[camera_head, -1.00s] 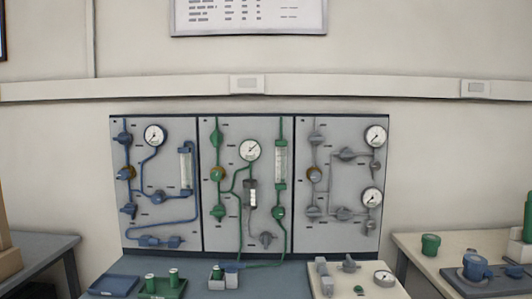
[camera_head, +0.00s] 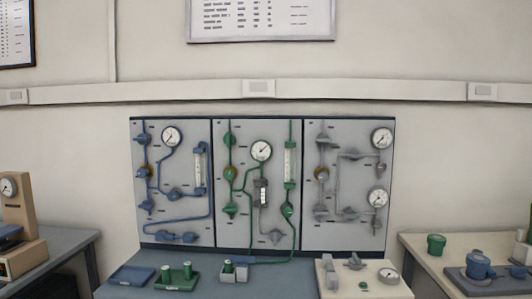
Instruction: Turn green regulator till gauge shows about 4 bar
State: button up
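The middle panel (camera_head: 254,225) on the wall board carries green piping. Its round white gauge (camera_head: 261,150) sits at the upper middle; the dark needle seems to point to the upper right, but the numbers are too small to read. A further green knob (camera_head: 287,209) is on the right line. My gripper is not in view.
A blue-piped panel (camera_head: 150,225) and a grey-piped panel (camera_head: 340,235) flank the middle one. On the bench in front stand a blue tray (camera_head: 131,275), a green tray (camera_head: 176,281) and a pale block with a gauge (camera_head: 360,291). Side tables stand left and right.

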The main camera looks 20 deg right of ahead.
aim_at(228, 175)
jog(key=u, duration=0.1)
jog(key=i, duration=0.95)
jog(key=z, duration=0.05)
